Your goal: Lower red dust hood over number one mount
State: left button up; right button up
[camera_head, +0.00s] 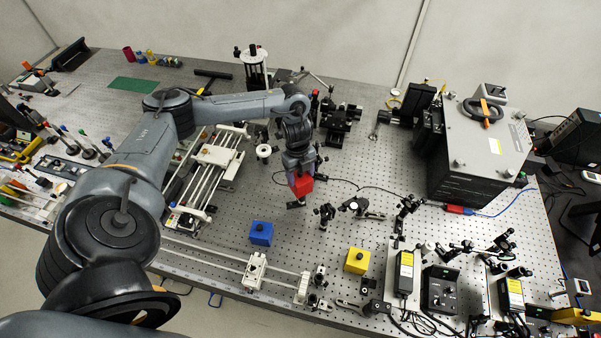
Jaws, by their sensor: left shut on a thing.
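My left gripper (299,172) points down over the middle of the bench and is shut on the red dust hood (301,187). The hood is a small red box, held roughly upright. A small dark piece (295,205) shows just below the hood's lower edge; I cannot tell whether it is the number one mount, or whether the hood touches it. No mount number is legible. My right gripper is not in view.
A blue hood (261,233) and a yellow hood (357,261) stand on the perforated bench (225,240) nearer the front. Optical posts (327,214) stand close to the right of the red hood. A large grey instrument (480,150) is at the right. A thin cable runs behind.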

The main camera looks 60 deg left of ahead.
pick_arm(q)
jog(key=shift+f+b, duration=0.4)
jog(key=shift+f, duration=0.65)
jog(key=shift+f, duration=0.2)
dwell(0.4)
jog(key=o, duration=1.1)
